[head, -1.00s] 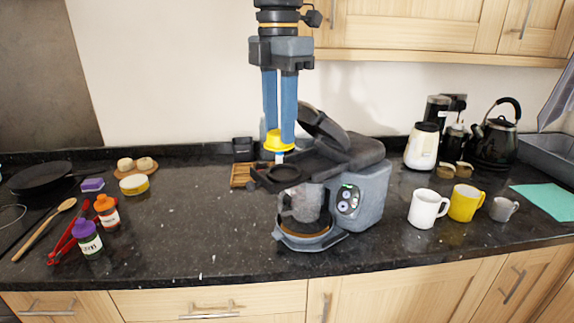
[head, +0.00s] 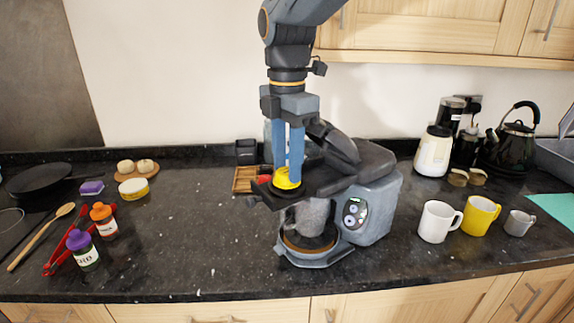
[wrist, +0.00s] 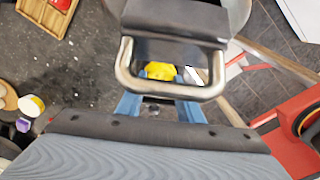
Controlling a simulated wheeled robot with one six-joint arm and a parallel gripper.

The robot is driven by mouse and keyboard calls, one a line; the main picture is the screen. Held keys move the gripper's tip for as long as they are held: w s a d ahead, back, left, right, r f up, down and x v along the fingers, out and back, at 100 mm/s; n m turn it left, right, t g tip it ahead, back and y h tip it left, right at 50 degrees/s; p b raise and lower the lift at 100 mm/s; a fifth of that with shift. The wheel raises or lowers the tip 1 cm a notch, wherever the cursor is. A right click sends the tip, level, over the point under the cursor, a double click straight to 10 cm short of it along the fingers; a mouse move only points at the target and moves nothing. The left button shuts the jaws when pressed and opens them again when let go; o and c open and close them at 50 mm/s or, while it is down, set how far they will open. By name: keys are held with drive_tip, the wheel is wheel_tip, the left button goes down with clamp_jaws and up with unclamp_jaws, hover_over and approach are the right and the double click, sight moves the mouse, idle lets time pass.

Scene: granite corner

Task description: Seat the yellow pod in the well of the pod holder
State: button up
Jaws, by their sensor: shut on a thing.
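My gripper (head: 288,176) points down from above, its two blue fingers shut on the yellow pod (head: 287,184). The pod is low at the black pod holder (head: 318,183), which juts out to the left from the grey coffee machine (head: 376,200). The pod's yellow upper part shows; its lower part is hidden in or behind the holder. I cannot tell if it is fully seated. The machine's dark lid (head: 335,142) is raised, just right of the fingers. In the wrist view the yellow pod (wrist: 160,71) shows between the blue fingers, partly covered by a metal handle.
A clear jug (head: 306,218) stands under the holder. A wooden tray (head: 243,180) is behind left. Mugs (head: 437,221) stand to the right; bottles (head: 82,250) and red tongs are far left.

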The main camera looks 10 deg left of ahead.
sight(287, 170)
drive_tip(key=shift+f, duration=0.75)
drive_tip(key=shift+f, duration=0.15)
drive_tip(key=o, duration=1)
drive_tip(key=shift+o, duration=0.2)
wheel_tip(287, 170, up, 12)
drive_tip(key=b, duration=0.3)
drive_tip(key=shift+r, duration=0.2)
